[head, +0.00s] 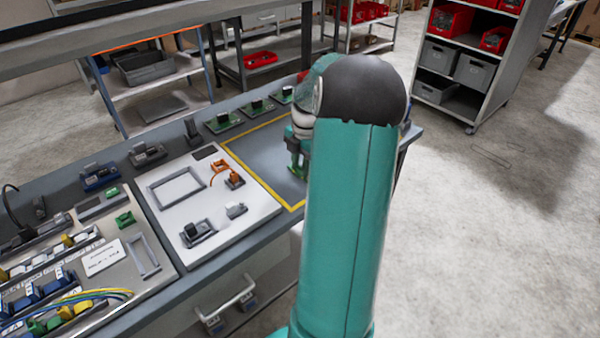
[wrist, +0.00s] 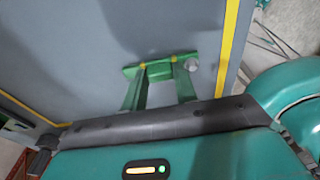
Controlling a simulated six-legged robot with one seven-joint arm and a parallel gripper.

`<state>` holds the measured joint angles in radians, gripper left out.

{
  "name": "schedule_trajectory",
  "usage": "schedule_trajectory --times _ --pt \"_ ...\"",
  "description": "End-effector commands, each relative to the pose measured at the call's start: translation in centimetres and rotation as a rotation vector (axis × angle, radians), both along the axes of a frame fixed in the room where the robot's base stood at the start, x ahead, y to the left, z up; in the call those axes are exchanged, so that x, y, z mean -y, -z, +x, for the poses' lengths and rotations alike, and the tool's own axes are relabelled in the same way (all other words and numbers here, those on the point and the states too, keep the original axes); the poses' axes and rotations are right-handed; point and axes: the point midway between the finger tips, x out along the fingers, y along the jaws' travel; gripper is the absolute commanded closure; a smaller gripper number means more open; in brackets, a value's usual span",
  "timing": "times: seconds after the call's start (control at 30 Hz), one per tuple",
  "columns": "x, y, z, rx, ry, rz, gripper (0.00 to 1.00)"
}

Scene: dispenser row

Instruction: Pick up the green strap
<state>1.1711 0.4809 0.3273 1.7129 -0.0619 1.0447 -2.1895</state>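The green strap (wrist: 189,64) is a short, bright green piece over the grey area of the bench, near a yellow line. In the wrist view it runs crosswise at the tips of my gripper (wrist: 158,64) and reaches out past both fingers. A pale round knob shows near its right end. My gripper's two greenish fingers are apart, so it is open. The fingertips are at the strap; I cannot tell whether they touch it. In the head view my gripper (head: 298,160) points down over the yellow-framed area, partly hidden by my arm, with a bit of green strap (head: 299,173) below.
A white board (head: 240,218) with a grey frame and small parts lies left of the yellow-framed area (head: 262,160). Several green-based modules (head: 223,123) line the back edge. Connectors and wires fill the bench's left end. A shelf with bins (head: 470,70) stands behind; floor at right is clear.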

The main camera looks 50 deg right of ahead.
Motion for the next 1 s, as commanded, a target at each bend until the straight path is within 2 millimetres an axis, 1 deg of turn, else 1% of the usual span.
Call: schedule_trajectory --times 0.03,0.07,0.37,0.53,0.67,0.7,0.77,0.87,0.97,1.0 --pt "0.0 0.0 0.0 0.0 0.0 0.0 0.91" --pt "0.0 0.0 0.0 0.0 0.0 0.0 0.97" --pt "0.0 -0.2 0.0 0.001 0.0 0.0 0.97" --pt "0.1 -1.2 0.0 0.002 0.0 -0.003 0.97" --pt "0.1 -3.1 0.0 0.003 0.0 -0.004 0.97" --pt "-0.1 -3.7 -0.3 0.001 0.001 -0.003 0.97" --pt "-0.7 -4.8 -1.1 0.002 0.001 -0.006 0.97" --pt "-1.8 -7.2 -2.7 0.002 0.001 -0.007 0.97" --pt "-2.9 -9.6 -4.4 0.002 0.002 -0.007 0.97" --pt "-3.5 -9.9 -5.3 0.0 0.002 -0.004 0.97"
